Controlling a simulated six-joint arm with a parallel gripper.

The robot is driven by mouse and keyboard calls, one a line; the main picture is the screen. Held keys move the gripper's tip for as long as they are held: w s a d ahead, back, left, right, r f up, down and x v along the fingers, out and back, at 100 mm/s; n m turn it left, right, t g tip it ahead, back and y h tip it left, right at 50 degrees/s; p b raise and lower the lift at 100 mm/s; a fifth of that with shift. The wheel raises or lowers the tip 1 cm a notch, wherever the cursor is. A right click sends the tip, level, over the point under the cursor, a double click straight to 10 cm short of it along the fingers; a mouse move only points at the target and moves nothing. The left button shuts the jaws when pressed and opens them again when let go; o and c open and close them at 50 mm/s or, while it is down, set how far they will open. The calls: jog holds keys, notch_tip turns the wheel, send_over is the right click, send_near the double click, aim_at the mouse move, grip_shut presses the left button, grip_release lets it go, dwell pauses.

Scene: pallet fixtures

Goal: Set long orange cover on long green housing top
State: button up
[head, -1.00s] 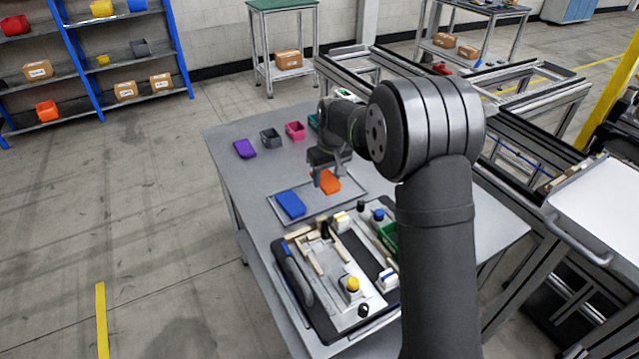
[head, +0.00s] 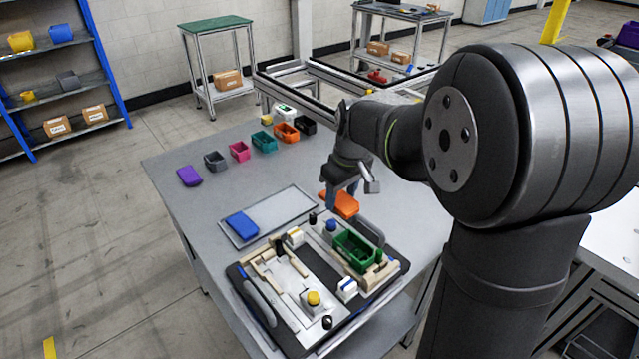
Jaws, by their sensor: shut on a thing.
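The long orange cover (head: 347,204) is held by my gripper (head: 338,196), slightly above the table at the right of the flat tray. The jaws are closed on it, and part of the near finger hides some of the cover. The long green housing (head: 357,250) sits open-topped in the right side of the pallet fixture (head: 232,272), in front of and slightly right of the cover. The cover is apart from the housing.
The tray (head: 292,201) holds a blue cover (head: 242,225). The fixture carries a yellow-topped block (head: 313,299), wooden bars and dark knobs. Several small coloured housings and a purple cover (head: 189,176) stand along the table's back left.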

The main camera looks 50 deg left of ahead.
jog(key=s+d, duration=0.1)
jog(key=d, duration=0.6)
jog(key=shift+s+d+f, duration=0.1)
jog(key=shift+f, duration=1.35)
jog(key=shift+s+d+f, duration=0.1)
jog(key=shift+f, duration=1.35)
jog(key=shift+f, duration=0.75)
jog(key=o, duration=1)
jog(key=shift+o, duration=0.2)
notch_tip(320, 180, up, 17)
jog(key=d, duration=0.2)
jog(key=shift+d, duration=0.25)
jog(key=a+f, duration=0.1)
jog(key=f, duration=1)
jog(key=a+f, duration=0.1)
jog(key=f, duration=0.5)
jog(key=shift+a, duration=0.3)
